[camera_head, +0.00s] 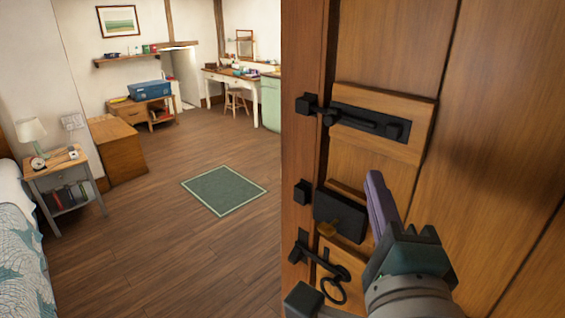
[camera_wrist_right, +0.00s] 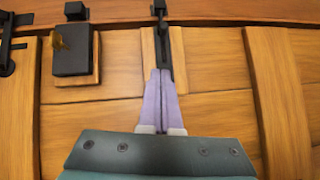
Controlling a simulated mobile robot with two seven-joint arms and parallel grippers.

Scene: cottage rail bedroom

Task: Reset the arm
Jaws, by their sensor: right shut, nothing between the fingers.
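My right gripper (camera_head: 376,205) is in front of the wooden door (camera_head: 480,100) at the right of the head view. Its purple fingers are shut together with nothing between them. In the right wrist view the shut fingers (camera_wrist_right: 160,75) point at the lower end of a black slide bolt (camera_wrist_right: 163,45); I cannot tell whether they touch it. In the head view the bolt (camera_head: 370,120) is above the fingertips, and a black lock box (camera_head: 340,214) with a brass key (camera_head: 326,229) is left of them. My left gripper is not in view.
A black latch with a ring (camera_head: 333,289) hangs low on the door. Beyond the door edge is open wooden floor with a green rug (camera_head: 224,190). A bed (camera_head: 20,250), nightstand (camera_head: 58,180), wooden chest (camera_head: 117,150) and desk (camera_head: 240,82) line the room.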

